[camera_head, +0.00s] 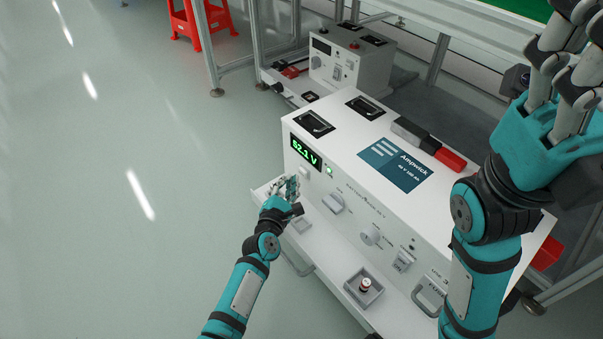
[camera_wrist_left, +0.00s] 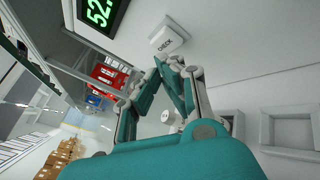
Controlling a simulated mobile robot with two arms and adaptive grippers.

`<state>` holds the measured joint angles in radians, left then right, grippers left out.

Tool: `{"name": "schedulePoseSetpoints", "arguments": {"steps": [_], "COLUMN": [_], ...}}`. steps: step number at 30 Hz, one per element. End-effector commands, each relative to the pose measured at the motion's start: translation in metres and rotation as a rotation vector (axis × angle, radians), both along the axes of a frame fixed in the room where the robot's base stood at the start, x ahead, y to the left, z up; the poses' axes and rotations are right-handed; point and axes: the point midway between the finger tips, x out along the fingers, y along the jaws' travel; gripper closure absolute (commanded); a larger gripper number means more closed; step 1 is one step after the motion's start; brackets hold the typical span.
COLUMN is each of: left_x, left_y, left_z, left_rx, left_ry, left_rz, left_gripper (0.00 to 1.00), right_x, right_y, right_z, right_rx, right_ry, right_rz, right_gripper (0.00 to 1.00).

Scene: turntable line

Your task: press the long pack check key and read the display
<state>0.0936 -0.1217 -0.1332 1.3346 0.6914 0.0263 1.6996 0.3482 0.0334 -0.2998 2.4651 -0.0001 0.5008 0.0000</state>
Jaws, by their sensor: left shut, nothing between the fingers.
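The long white battery pack (camera_head: 345,150) has a lit green display (camera_head: 305,152) reading 52.1 V; only "52." shows in the left wrist view (camera_wrist_left: 101,10). The white check key (camera_wrist_left: 168,36), marked CHECK, sits on the front panel near the display. My left gripper (camera_head: 291,186) is shut and empty at the panel's left end, below the display. In the left wrist view its fingertips (camera_wrist_left: 168,66) are just below the key in the picture; I cannot tell whether they touch it. My right gripper (camera_head: 560,60) is raised at the upper right, its fingertips cut off by the frame.
A small green lamp (camera_head: 328,171) glows beside the display. A knob (camera_head: 333,203) is on the panel right of my left gripper. A ledge below holds a grey tray with a red-topped part (camera_head: 365,286). A smaller white unit (camera_head: 350,60) stands behind. The floor at left is clear.

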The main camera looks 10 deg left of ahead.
Motion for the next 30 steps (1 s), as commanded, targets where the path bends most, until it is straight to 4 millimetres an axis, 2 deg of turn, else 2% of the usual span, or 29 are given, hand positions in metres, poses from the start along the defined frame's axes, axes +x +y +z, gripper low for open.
{"name": "schedulePoseSetpoints", "arguments": {"steps": [30], "left_x": [0.0085], "left_y": [-0.0084], "left_z": [0.0003], "left_rx": [-0.001], "left_ry": [0.000], "left_rz": [0.001], "left_gripper": [1.00], "right_x": [-0.0025], "right_y": [0.0000], "right_z": [0.0008], "right_rx": [-0.001], "right_ry": [-0.008], "right_rz": [0.001], "right_gripper": [0.39]}}
